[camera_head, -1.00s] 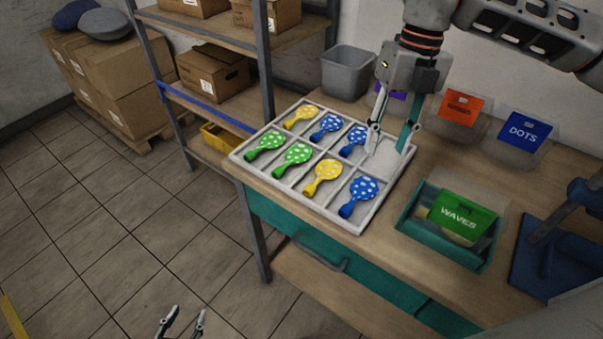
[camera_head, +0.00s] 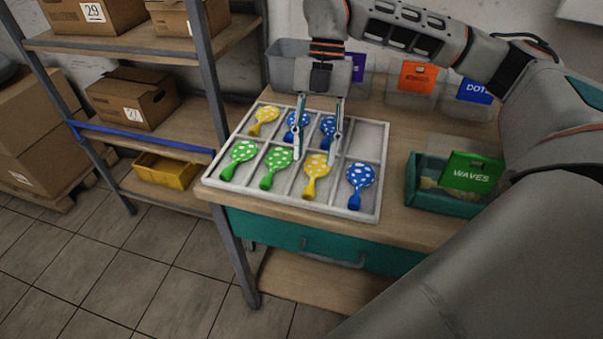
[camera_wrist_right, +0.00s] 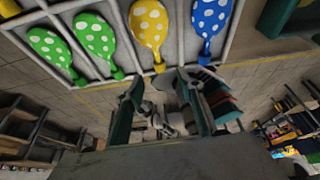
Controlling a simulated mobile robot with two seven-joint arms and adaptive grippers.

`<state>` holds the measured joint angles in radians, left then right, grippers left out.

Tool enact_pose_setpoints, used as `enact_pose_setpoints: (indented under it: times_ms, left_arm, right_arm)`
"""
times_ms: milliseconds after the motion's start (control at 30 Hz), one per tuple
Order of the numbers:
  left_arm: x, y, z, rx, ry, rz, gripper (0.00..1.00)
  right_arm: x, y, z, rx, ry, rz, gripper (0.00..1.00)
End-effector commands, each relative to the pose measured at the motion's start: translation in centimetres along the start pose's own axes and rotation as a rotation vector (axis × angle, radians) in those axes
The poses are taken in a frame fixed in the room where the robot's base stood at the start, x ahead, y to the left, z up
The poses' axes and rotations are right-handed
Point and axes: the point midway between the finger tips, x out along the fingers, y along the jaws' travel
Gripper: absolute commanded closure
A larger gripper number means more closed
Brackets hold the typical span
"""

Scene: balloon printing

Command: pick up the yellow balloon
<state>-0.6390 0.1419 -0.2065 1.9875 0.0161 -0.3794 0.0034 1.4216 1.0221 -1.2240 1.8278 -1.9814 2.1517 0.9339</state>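A yellow balloon with white dots (camera_head: 316,172) lies in the front row of the white divided tray (camera_head: 365,213), between a green and a blue one. Another yellow dotted balloon (camera_head: 264,118) lies in the back left compartment. My right gripper (camera_head: 318,160) points down with its fingers apart and empty, over the middle of the tray, close to the front yellow balloon. In the right wrist view the front yellow balloon (camera_wrist_right: 149,25) shows beyond the open fingers (camera_wrist_right: 160,82), its neck toward them. Whether the fingers touch the tray is unclear. My left gripper is out of view.
Green dotted balloons (camera_head: 239,155) and blue ones (camera_head: 361,180) lie in neighbouring compartments. The back right compartment is empty. A teal box with a green WAVES label (camera_head: 471,173) stands to the right. A grey bin (camera_head: 287,65) and labelled bins, including an orange one (camera_head: 418,76), stand behind.

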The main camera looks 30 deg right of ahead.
Motion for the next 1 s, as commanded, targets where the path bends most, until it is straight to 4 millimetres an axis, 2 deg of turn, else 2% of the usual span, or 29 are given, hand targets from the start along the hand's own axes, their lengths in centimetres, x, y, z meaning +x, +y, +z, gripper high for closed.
enact_pose_setpoints:
  times_ms: [367, 600, 733, 933, 1000]
  left_arm:
    - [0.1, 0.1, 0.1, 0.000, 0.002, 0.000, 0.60]
    - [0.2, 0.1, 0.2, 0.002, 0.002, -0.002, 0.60]
    - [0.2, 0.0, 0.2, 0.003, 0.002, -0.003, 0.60]
    - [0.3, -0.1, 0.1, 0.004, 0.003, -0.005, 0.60]
    - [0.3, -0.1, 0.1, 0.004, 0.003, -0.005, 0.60]
  right_arm:
    - [3.8, 0.1, 0.0, 0.000, 0.003, -0.003, 0.62]
    - [7.0, 0.3, 0.0, 0.001, 0.003, -0.003, 0.62]
    - [7.7, 0.3, 0.0, 0.000, 0.002, -0.001, 0.62]
    - [7.7, 0.3, 0.0, 0.001, 0.001, -0.001, 0.62]
    - [7.7, 0.3, 0.0, 0.000, 0.001, 0.000, 0.76]
